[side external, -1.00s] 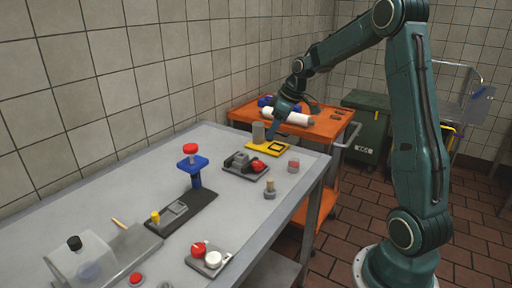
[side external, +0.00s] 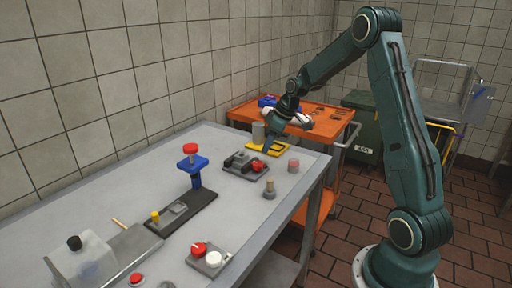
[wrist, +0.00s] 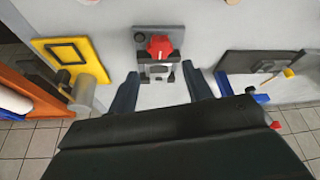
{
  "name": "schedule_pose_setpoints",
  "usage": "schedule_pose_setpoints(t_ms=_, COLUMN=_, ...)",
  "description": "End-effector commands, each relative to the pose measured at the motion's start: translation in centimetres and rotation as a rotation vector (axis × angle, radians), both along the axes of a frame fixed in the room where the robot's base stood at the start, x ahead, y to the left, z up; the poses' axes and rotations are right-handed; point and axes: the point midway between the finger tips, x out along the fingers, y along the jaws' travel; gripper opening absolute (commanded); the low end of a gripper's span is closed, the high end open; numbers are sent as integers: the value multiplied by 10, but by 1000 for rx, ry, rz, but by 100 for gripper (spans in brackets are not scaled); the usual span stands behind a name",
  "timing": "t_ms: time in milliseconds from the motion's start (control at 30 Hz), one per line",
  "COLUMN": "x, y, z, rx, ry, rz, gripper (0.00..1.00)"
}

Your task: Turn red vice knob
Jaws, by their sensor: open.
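The red vice knob (side external: 258,167) is on the front of a small grey vice (side external: 240,159) on the grey table. In the wrist view the knob (wrist: 159,46) shows at top centre, with the vice body (wrist: 158,70) just below it. My gripper (wrist: 161,80) is open and empty, its two dark fingers apart on either side of the vice in that view. In the side view my gripper (side external: 287,130) hangs above and behind the vice, near the table's far end, apart from the knob. Nothing hides the knob in the wrist view.
A yellow plate (side external: 268,149) with a grey cylinder (side external: 258,132) lies behind the vice. A blue stand with a red top (side external: 191,160) is left. An orange cart (side external: 325,128) stands beyond.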

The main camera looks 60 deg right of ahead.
Motion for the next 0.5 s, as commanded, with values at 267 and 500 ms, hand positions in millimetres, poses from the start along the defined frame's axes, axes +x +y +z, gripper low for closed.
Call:
schedule_pose_setpoints(t_ms=267, x=16, y=5, z=-41, rx=1, ry=2, rz=1, gripper=50)
schedule_pose_setpoints(t_ms=500, x=27, y=7, z=-67, rx=0, ry=1, rz=0, gripper=50)
